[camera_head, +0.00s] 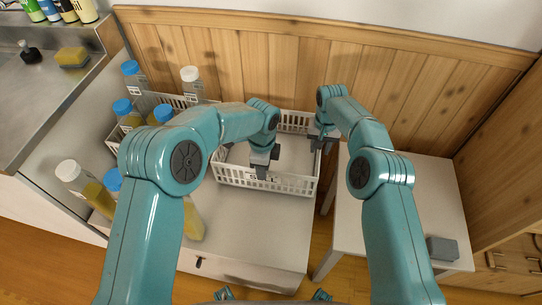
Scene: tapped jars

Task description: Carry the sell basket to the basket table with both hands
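The white slatted sell basket (228,173), with dark lettering on its front wall, stands on the counter in the middle of the view. It looks empty where I can see inside. My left gripper (262,168) points down at the basket's front wall, partly covering the lettering. My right gripper (319,142) is at the basket's right wall. The fingers of both are too small and covered to show whether they grip the walls. The basket table, a small white table (400,228), stands to the right, beyond a gap.
Another slatted basket (113,142) on the left holds bottles with blue and white caps; more bottles stand around it. A grey block (442,248) lies at the table's front right. A wooden panel wall (240,60) closes the back. The table's middle is clear.

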